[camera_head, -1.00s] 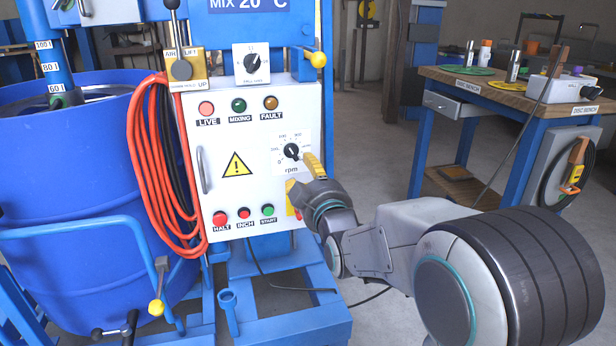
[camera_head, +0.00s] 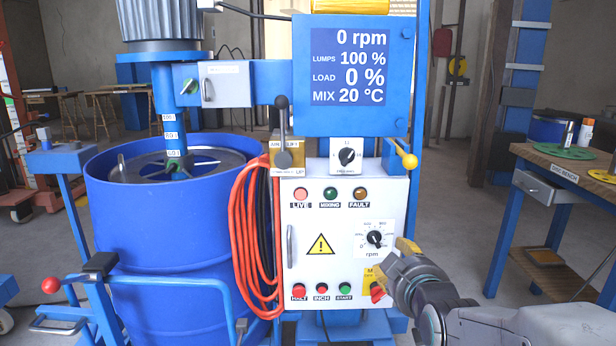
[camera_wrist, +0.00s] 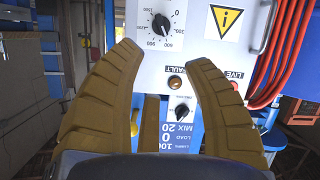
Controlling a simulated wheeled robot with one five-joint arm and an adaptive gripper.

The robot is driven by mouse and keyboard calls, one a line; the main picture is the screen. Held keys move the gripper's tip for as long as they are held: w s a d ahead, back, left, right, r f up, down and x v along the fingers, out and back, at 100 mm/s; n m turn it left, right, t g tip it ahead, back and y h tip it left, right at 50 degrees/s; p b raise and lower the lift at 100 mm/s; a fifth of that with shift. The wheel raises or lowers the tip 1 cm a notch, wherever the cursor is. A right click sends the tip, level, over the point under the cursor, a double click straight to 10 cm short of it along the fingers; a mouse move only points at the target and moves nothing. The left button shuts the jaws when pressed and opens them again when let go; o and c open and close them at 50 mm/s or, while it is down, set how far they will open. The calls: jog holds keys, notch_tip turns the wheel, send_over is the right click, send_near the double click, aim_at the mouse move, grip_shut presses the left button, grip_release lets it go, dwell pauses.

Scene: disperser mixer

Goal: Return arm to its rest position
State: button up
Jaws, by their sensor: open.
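My gripper (camera_head: 399,252) is in front of the right edge of the white control panel (camera_head: 298,262), near the rpm dial (camera_head: 374,239). In the wrist view its two brown fingers (camera_wrist: 160,85) are spread apart with nothing between them. Past the fingertips the panel shows upside down, with the rpm dial (camera_wrist: 161,25) and the orange FAULT lamp (camera_wrist: 179,84). I cannot tell whether a finger touches the panel. My arm reaches in from the lower right. It hides part of the panel's lower right corner, beside the red knob on a yellow plate (camera_head: 377,291).
A blue drum (camera_head: 150,265) stands left of the panel, with orange hose (camera_head: 250,240) hanging between them. A display (camera_head: 350,68) reads 0 rpm. A lever with a yellow ball (camera_head: 409,161) sticks out above my gripper. A workbench (camera_head: 560,170) stands at right, with open floor before it.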

jog(key=s+r+m+g+p, duration=0.2)
jog(key=s+r+g+p, duration=0.3)
jog(key=s+r+p, duration=0.5)
jog(key=s+r+m+g+p, duration=0.2)
jog(key=s+r+g+p, duration=0.4)
jog(key=s+p, duration=1.2)
notch_tip(320, 180, up, 5)
jog(key=shift+s+f+p, duration=0.15)
jog(key=shift+f+p, duration=0.05)
jog(key=shift+p, duration=0.75)
